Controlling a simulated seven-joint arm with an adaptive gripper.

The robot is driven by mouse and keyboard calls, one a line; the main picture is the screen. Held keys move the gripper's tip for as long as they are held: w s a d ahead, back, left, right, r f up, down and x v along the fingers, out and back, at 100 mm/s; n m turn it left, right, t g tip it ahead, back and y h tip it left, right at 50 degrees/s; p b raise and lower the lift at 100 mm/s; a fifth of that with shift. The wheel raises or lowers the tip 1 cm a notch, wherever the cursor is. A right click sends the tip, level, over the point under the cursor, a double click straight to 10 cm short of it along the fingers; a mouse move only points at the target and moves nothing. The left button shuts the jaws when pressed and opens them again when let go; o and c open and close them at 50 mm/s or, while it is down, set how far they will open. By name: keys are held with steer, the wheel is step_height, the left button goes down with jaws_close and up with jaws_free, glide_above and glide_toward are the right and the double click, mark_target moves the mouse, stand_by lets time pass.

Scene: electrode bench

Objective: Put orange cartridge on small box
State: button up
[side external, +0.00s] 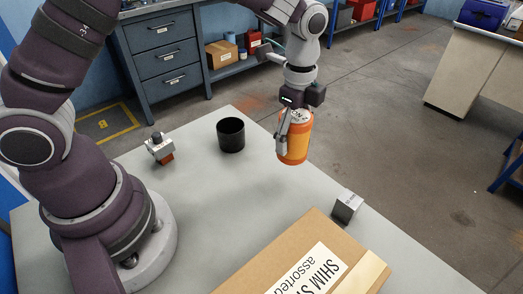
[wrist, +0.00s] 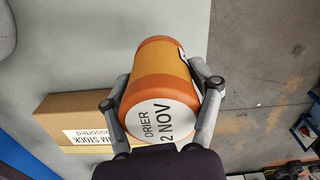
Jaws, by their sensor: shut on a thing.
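The orange cartridge (side external: 295,150) is held upright in my gripper (side external: 291,128), above the table near its far edge in the side external view. In the wrist view the cartridge (wrist: 160,85) sits between both fingers of my gripper (wrist: 162,98), its white end marked DRIER 2 NOV facing the camera. A cardboard box (side external: 268,250) labelled SHIM S... stands on the table in front of the cartridge. In the wrist view this box (wrist: 75,106) is at the left, partly hidden by a finger and the cartridge. I cannot tell the exact height of the cartridge above the table.
A small grey block (side external: 346,206) stands by the table's right edge, beside the cardboard box. A black cup (side external: 231,135) and a small grey device with a reddish base (side external: 160,148) stand farther left. The middle of the table (side external: 220,190) is clear.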

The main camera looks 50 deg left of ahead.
steer(key=shift+m, duration=0.8)
steer(key=s+d+r, duration=0.1)
steer(key=s+r, duration=0.1)
steer(key=s+d+r, duration=0.1)
steer(key=shift+s+d+r, duration=0.35)
steer(key=s+m, duration=0.8)
steer(key=s, duration=1.1)
glide_above(304, 284)
steer(key=shift+f, duration=2.35)
steer(key=o, duration=1.3)
steer(key=shift+f, duration=0.1)
